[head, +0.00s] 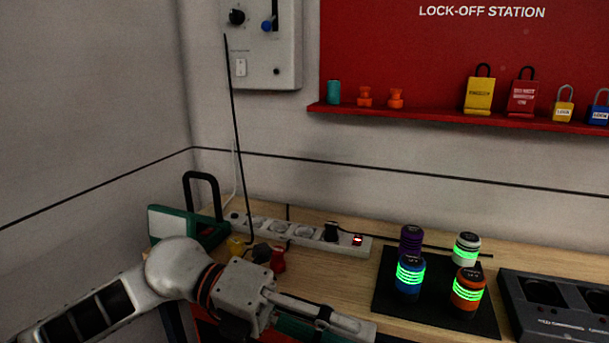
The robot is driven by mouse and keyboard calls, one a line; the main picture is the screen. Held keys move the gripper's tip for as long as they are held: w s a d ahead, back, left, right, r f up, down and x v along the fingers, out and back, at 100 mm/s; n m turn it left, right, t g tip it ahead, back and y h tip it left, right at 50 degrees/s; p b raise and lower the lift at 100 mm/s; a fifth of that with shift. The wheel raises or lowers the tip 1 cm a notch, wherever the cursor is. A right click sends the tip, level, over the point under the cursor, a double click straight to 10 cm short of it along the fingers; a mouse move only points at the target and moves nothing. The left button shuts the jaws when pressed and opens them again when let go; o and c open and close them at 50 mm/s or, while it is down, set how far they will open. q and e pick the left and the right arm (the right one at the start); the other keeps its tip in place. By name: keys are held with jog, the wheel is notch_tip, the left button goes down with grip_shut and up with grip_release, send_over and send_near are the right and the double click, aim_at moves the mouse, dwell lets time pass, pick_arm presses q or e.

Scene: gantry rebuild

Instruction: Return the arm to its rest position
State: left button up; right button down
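My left arm (178,268) comes in from the lower left. Its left gripper (340,328) is low in the picture, over the front part of the wooden bench (335,275), pointing right. One pale finger shows, with something dark teal alongside it. The rest of the gripper is cut off by the lower edge, so I cannot tell whether it is open or shut, or holds anything. My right gripper is not in view.
A black mat (384,308) bears purple, white, blue and orange cylinders, several with glowing green bands. A dark charger-like unit (560,305) is at right. A power strip (290,232) and a green case (180,222) lie behind the arm. A red lock-off board (430,60) hangs above.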

pick_arm(q)
jog(key=w+a+r+n+t+h, duration=0.2)
jog(key=w+n+t+h, duration=0.6)
jog(key=n, duration=0.4)
jog(key=w+a+f+n+t+y+p, duration=0.1)
jog(key=w+a+f+n+t+y, duration=0.1)
jog(key=a+f+n+t+y, duration=0.45)
jog(key=w+a+f+n+t+y+p, duration=0.1)
jog(key=w+a+f+n+t+y, duration=0.25)
jog(key=f+n+t, duration=0.55)
jog(key=s+a+f+n+g+y, duration=0.1)
jog(key=s+a+f+n+y, duration=0.2)
jog(key=f, duration=0.4)
jog(key=s+a+f+n+g+y, duration=0.1)
jog(key=a+f+n+g+y, duration=0.15)
jog(key=f+n+y, duration=0.35)
jog(key=s+a+f+n+g, duration=0.1)
jog(key=s+a+f+g, duration=0.1)
jog(key=s+a+f, duration=0.2)
jog(key=s+a+f+n+g+y, duration=0.1)
jog(key=s+a+f+g, duration=0.1)
jog(key=s+f, duration=0.8)
notch_tip(320, 180, down, 3)
jog(key=shift+s+a+f+g+y, duration=0.2)
jog(key=shift+s+a+g+y, duration=0.1)
jog(key=shift+a, duration=0.6)
